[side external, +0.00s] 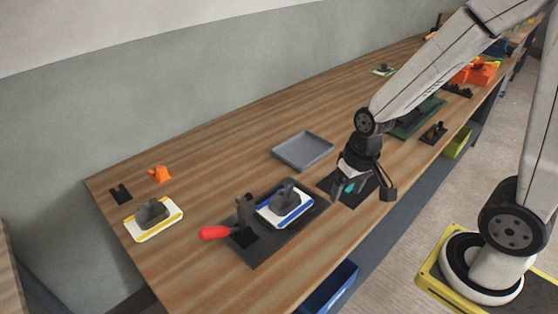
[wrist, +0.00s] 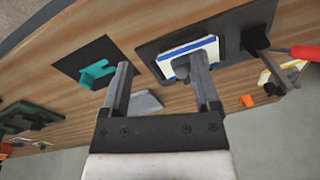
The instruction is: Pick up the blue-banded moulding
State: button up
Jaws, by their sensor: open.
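The blue-banded moulding (side external: 285,205) is a white plate with a blue band and a grey raised block on top. It sits on a black board (side external: 258,246) near the middle of the bench, beside a red-handled clamp (side external: 214,232). My gripper (side external: 362,191) is open and empty, above the bench to the right of the moulding and apart from it. In the wrist view the blue-banded moulding (wrist: 188,56) shows beyond my open fingers (wrist: 164,98), nearer the right finger, which covers part of it.
A yellow-banded moulding (side external: 154,218) and an orange piece (side external: 160,174) lie at the left. An empty grey tray (side external: 303,150) lies behind the black board. A teal piece (wrist: 97,73) rests on a black mat (wrist: 75,57) under my gripper. Bench is clear at the far left middle.

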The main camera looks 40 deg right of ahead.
jog(key=f+m+g+y, duration=0.1)
jog(key=f+m, duration=0.1)
jog(key=m, duration=0.2)
jog(key=m+t+y, duration=0.5)
jog(key=m+y, duration=0.4)
jog(key=m, duration=1)
send_near(291, 189)
jog(key=shift+s+a+f, duration=0.15)
jog(key=shift+a+f, duration=0.55)
jog(key=shift+a, duration=0.4)
jog(key=shift+w+d+m+t, duration=0.3)
jog(key=shift+m+t, duration=0.1)
jog(key=shift+m, duration=0.2)
jog(key=shift+x, duration=1.35)
jog(key=shift+a, duration=0.1)
jog(key=shift+x, duration=2.5)
jog(key=shift+w, duration=0.1)
